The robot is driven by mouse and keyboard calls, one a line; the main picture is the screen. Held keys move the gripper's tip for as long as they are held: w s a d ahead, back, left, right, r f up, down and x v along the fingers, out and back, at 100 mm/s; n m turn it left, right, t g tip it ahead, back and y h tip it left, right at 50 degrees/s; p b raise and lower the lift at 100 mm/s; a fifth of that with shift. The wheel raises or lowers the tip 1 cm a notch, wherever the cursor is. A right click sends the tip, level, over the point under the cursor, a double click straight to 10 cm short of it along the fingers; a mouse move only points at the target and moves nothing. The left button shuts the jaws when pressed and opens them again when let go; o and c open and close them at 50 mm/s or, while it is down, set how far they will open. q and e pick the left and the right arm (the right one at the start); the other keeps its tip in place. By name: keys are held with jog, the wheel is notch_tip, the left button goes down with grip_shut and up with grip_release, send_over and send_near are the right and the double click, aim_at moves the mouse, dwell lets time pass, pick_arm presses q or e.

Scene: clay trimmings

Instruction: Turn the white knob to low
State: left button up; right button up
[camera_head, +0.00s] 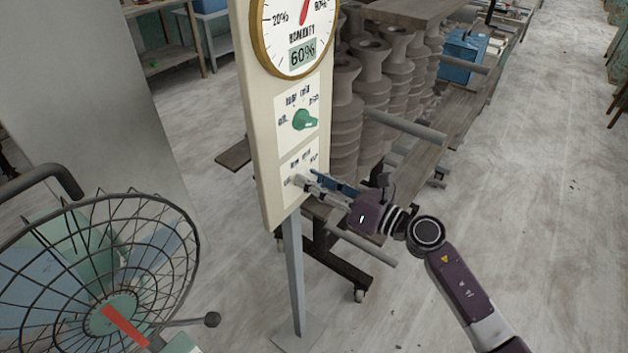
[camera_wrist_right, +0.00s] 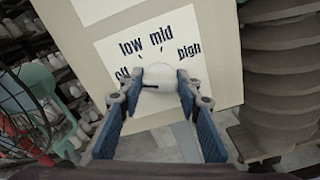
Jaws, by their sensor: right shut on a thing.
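The white knob (camera_head: 301,180) sits on the lower white label of a cream panel (camera_head: 262,150) on a post. In the right wrist view the knob (camera_wrist_right: 162,78) shows between the fingertips. The printed words low, mid and high are readable above and beside it; the off word is partly covered by a finger. A short dark mark on the knob lies on its left side, toward off. My right gripper (camera_head: 313,184) is shut on the knob; its blue-padded fingers (camera_wrist_right: 161,92) sit on either side. My left gripper is not in view.
A green knob (camera_head: 304,120) is just above, under a round humidity gauge (camera_head: 300,28) with a 60% display. A wire-caged fan (camera_head: 110,270) stands at the front left. A cart with grey clay pieces (camera_head: 345,110) stands behind the panel. The floor on the right is clear.

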jog(key=shift+c, duration=0.4)
jog(key=m+p, duration=0.2)
jog(key=m, duration=0.1)
jog(key=shift+d+r+m+p, duration=0.1)
jog(key=shift+m+p, duration=0.25)
jog(key=shift+m, duration=0.05)
jog(key=m+p, duration=0.1)
jog(key=m, duration=0.1)
jog(key=m+p, duration=0.1)
jog(key=m, duration=0.1)
jog(key=shift+w+f+m, duration=0.1)
jog(key=shift+f+m, duration=0.1)
jog(key=shift+m, duration=0.2)
jog(key=o, duration=1.2)
jog(key=shift+c, duration=0.2)
